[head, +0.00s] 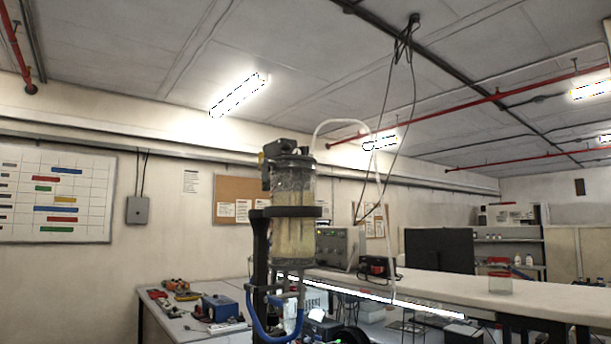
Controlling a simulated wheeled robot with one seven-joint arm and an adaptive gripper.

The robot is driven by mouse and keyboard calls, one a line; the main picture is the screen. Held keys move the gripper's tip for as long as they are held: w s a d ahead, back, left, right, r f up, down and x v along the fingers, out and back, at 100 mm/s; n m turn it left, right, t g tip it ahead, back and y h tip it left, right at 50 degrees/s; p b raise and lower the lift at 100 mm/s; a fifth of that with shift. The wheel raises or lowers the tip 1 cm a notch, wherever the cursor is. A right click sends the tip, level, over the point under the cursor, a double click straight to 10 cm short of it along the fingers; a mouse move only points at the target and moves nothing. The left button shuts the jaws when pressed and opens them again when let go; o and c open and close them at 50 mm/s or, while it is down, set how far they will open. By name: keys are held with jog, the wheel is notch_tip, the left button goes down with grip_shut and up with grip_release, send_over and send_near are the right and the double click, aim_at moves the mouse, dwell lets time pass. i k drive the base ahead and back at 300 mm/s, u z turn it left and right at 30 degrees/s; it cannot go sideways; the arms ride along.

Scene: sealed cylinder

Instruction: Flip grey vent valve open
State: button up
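A clear cylinder (294,225) of cloudy yellowish liquid stands upright near the middle of the head view. A dark ring clamp (292,211) on a black upright post (260,250) surrounds it. Its dark lid (290,150) carries a dark block-like fitting at the left. A pale tube (330,122) arches up from the lid and comes down at the right. I cannot pick out the grey vent valve among the small dark parts on the lid, nor tell its position. My gripper is not in view.
A grey instrument box (337,248) and a black monitor (439,250) stand behind and right. A left bench (165,318) holds tools and a blue box (220,306). Dark cables (390,90) hang from the ceiling.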

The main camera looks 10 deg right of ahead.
aim_at(263, 162)
jog(key=u, duration=0.55)
jog(key=k, duration=1.25)
jog(key=u, duration=1.15)
jog(key=i, duration=1.85)
jog(key=z, duration=1.2)
jog(key=i, duration=0.35)
jog(key=z, duration=0.25)
